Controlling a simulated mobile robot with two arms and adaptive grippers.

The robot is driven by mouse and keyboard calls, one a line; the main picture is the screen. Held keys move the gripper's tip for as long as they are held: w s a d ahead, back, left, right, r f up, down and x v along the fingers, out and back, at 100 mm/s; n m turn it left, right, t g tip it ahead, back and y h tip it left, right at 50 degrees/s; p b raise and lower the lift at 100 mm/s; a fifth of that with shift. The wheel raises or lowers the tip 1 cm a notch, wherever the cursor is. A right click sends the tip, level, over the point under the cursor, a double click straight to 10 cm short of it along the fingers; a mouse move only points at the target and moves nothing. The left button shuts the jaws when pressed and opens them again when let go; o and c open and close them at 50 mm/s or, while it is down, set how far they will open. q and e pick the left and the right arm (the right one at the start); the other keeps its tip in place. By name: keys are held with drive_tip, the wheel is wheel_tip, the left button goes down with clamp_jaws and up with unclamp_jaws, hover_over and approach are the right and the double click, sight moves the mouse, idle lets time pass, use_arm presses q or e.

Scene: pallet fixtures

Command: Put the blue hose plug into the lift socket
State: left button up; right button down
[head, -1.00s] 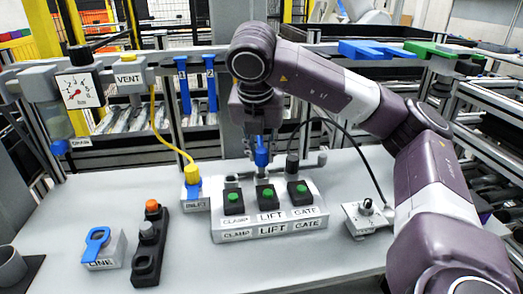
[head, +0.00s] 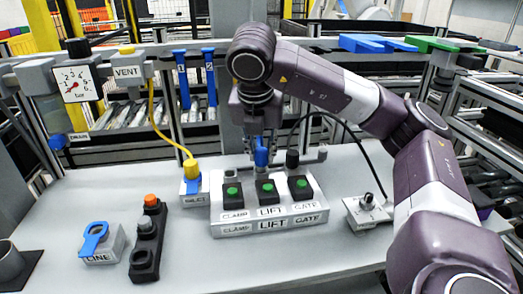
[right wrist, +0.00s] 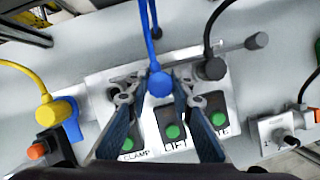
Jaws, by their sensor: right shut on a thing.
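My right gripper (head: 261,142) points down over the grey socket block (head: 243,224). It is shut on the blue hose plug (head: 261,157), with its fingers on either side of it. The plug also shows in the right wrist view (right wrist: 160,84), between the fingertips, with its blue hose running up the picture. The plug is upright behind the LIFT button (head: 266,186). The lift socket is hidden under or behind the plug, so I cannot tell whether the plug is in it. My left gripper is not in view.
A black-hosed plug (head: 292,159) stands at the gate position, close right of the blue plug. A yellow-hosed plug (head: 191,170) stands at the inlet on the left. A black button pendant (head: 148,246) and the line valve (head: 102,248) are on the bare table at front left.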

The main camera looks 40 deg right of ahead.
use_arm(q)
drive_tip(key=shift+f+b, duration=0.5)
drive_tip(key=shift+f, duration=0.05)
use_arm(e)
drive_tip(key=shift+f, duration=0.75)
drive_tip(key=c, duration=1.6)
unclamp_jaws()
drive_tip(key=shift+v, duration=1.4)
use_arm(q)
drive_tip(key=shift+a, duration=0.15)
use_arm(e)
drive_tip(key=shift+v, duration=2.65)
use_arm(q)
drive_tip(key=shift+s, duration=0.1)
use_arm(e)
drive_tip(key=shift+f, duration=0.1)
drive_tip(key=shift+x, duration=3.9)
